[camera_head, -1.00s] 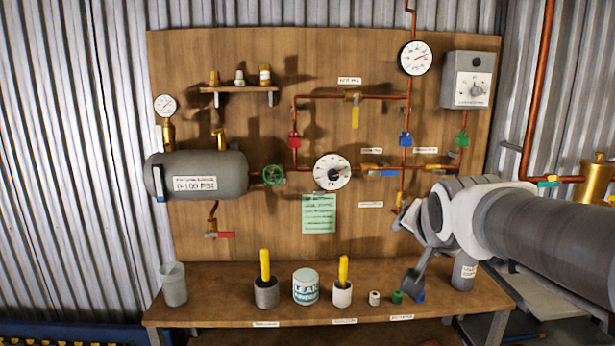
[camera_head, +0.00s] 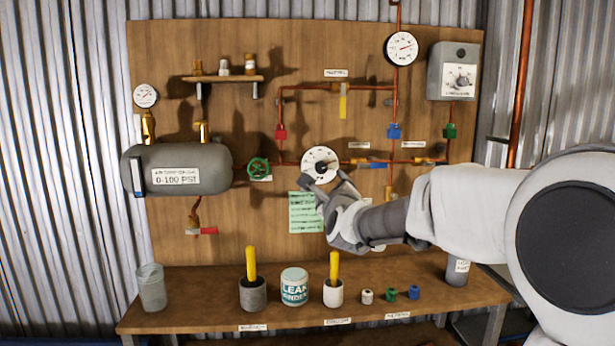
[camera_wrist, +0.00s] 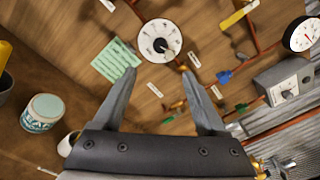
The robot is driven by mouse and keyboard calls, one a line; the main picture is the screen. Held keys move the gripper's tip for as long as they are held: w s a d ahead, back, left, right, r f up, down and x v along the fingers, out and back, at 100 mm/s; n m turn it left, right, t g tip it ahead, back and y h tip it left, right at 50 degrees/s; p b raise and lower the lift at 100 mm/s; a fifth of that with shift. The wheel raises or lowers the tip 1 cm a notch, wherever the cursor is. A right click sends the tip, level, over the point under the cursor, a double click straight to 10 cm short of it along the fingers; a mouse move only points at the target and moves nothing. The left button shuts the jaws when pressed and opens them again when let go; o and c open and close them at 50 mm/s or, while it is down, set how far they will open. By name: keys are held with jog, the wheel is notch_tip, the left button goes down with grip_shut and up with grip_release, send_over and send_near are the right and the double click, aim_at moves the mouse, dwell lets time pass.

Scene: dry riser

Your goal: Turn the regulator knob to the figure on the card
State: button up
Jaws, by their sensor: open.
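A round white dial with a dark centre (camera_head: 320,160) is on the wooden board; it also shows in the wrist view (camera_wrist: 159,41). I take it as the regulator; its figures are too small to read. A green card (camera_head: 306,212) hangs just below it, also in the wrist view (camera_wrist: 117,60), its writing unreadable. My gripper (camera_head: 333,190) is in front of the board, overlapping the dial's lower right edge. In the wrist view its fingers (camera_wrist: 158,74) are spread, with nothing between them, and the dial lies beyond the tips. No contact shows.
Copper pipes carry coloured valves and a green handwheel (camera_head: 258,168). A grey box with a dial (camera_head: 453,72) and a gauge (camera_head: 401,48) are at upper right. A grey tank (camera_head: 180,170) is at left. Cups and a tin (camera_head: 294,288) stand on the bench (camera_head: 210,315).

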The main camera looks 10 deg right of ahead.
aim_at(321, 168)
jog(key=w+p, duration=0.1)
jog(key=w, duration=0.4)
jog(key=w+p, duration=0.1)
jog(key=w, duration=0.5)
jog(key=w+p, duration=0.1)
jog(key=w, duration=0.5)
jog(key=shift+w+d, duration=0.25)
jog(key=shift+d, duration=0.1)
grip_shut()
